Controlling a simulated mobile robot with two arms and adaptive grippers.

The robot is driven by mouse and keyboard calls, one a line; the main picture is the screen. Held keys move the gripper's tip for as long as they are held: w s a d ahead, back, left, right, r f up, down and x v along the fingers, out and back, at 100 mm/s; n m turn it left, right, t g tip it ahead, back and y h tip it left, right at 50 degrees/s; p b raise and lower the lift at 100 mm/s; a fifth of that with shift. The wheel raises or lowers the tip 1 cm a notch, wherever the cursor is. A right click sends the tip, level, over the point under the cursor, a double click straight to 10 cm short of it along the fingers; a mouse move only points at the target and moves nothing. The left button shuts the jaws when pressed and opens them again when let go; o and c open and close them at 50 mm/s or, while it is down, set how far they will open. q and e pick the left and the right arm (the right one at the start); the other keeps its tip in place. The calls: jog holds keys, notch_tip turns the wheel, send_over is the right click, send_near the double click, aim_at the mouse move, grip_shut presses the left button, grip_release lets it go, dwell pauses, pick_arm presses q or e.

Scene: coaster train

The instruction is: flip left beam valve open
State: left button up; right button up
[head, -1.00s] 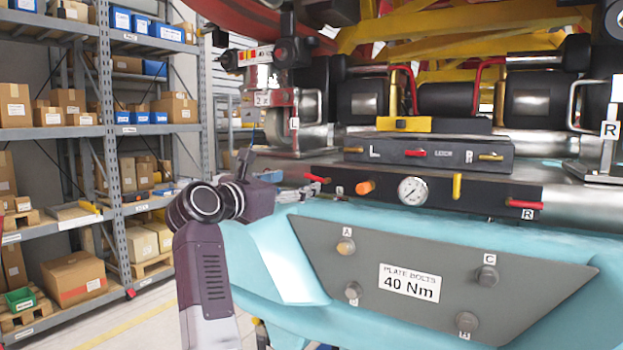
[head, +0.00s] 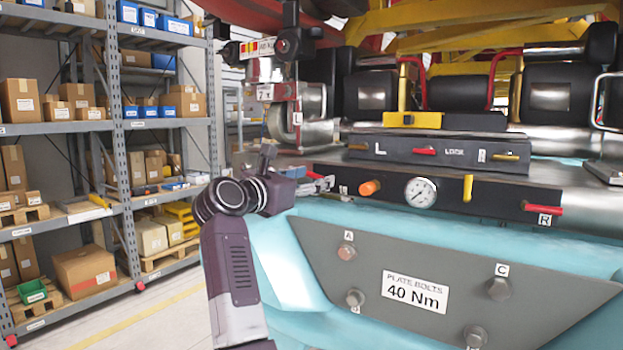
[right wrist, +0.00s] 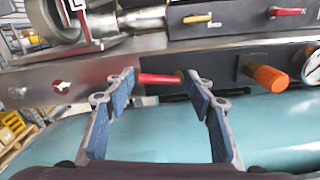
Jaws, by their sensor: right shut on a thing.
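The left beam valve shows in the right wrist view as a red lever (right wrist: 160,79) on the front of the dark beam (right wrist: 225,62), lying about level. My right gripper (right wrist: 163,91) has its two blue-padded fingers at either end of the lever, shut on it. In the head view my right gripper (head: 325,184) is at the left end of the beam (head: 400,178), and it hides most of the lever there. The lever's pivot is partly covered by the right-hand finger in the wrist view. My left gripper is not in view.
An orange knob (head: 370,187), a gauge (head: 420,192), a yellow lever (head: 467,188) and a red lever (head: 542,208) sit further right on the beam. A block with small levers (head: 440,150) stands above. A grey bolted plate (head: 450,260) is below. Shelves (head: 125,160) stand left.

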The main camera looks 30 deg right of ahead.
jog(key=shift+c, duration=0.9)
jog(key=shift+w+f+n, duration=0.1)
jog(key=shift+f+n, duration=0.05)
jog(key=shift+n, duration=0.55)
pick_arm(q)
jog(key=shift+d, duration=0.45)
pick_arm(e)
jog(key=shift+n, duration=0.3)
jog(key=o, duration=1.1)
jog(key=shift+w+d+f, duration=0.1)
jog(key=shift+d+f, duration=0.15)
jog(key=shift+d, duration=0.05)
jog(key=shift+o, duration=0.2)
jog(key=shift+a+r, duration=0.1)
jog(key=shift+r, duration=0.25)
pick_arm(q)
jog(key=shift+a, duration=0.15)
pick_arm(e)
notch_tip(320, 180, up, 9)
jog(key=shift+r, duration=0.15)
